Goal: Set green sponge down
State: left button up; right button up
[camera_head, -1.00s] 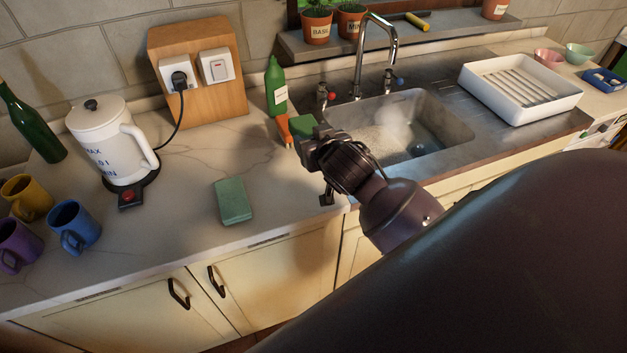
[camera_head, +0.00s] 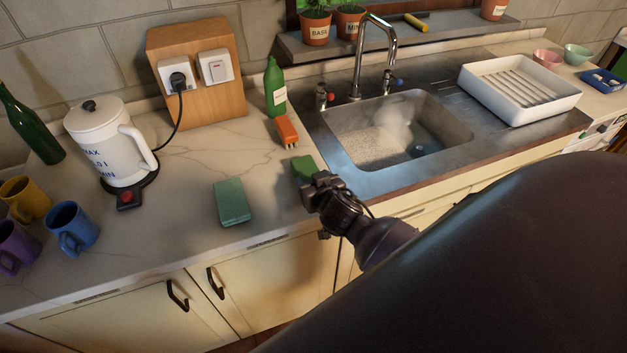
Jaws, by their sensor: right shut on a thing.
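My right gripper (camera_head: 314,186) is at the counter's front edge, just left of the sink. It is shut on a green sponge (camera_head: 303,166), which sticks out beyond the fingers over the counter. The gripper hides part of this sponge, and I cannot tell whether it touches the counter (camera_head: 190,215). A second, paler green sponge-like block (camera_head: 232,202) lies flat on the counter to the left, apart from the gripper. My left gripper is not in view.
The steaming sink (camera_head: 350,155) is to the right, with a white rack (camera_head: 520,112) beyond. A kettle (camera_head: 98,145) and several mugs are at left.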

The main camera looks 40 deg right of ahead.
jog(key=shift+f, duration=0.15)
jog(key=o, duration=0.9)
